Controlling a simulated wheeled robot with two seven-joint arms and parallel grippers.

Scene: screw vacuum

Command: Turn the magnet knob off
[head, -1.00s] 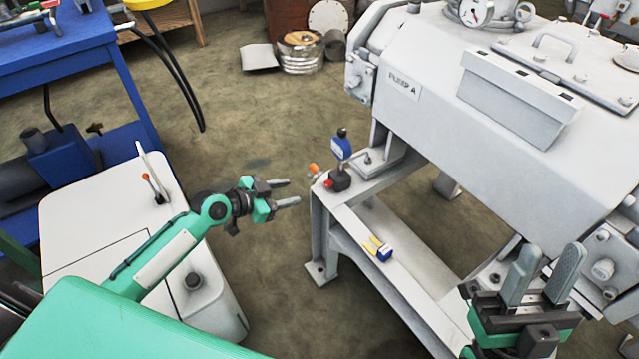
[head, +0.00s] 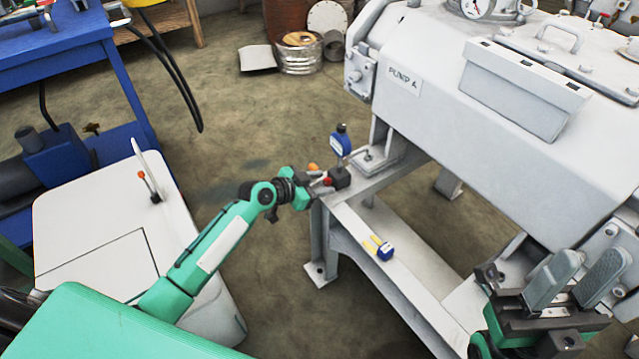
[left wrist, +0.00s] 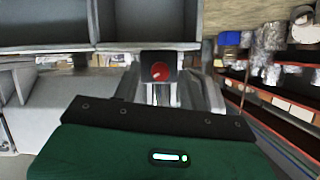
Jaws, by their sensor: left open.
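A red magnet knob (head: 328,182) sits on the left face of a dark magnet base (head: 341,178). The base stands on the corner of the pump frame and carries a blue dial gauge (head: 340,145). My left gripper (head: 318,182) is open, its fingertips close to the knob; whether they touch it I cannot tell. In the left wrist view the red knob (left wrist: 160,72) faces the camera on its dark block, straight ahead above the green gripper body. My right gripper (head: 578,281) is open and empty at the lower right, apart from the knob.
A small orange-tipped item (head: 312,167) is right beside my left fingers. A blue and yellow item (head: 379,248) lies on the frame's lower rail (head: 405,292). The large pump housing (head: 440,120) is to the right. Open floor lies left of the frame.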

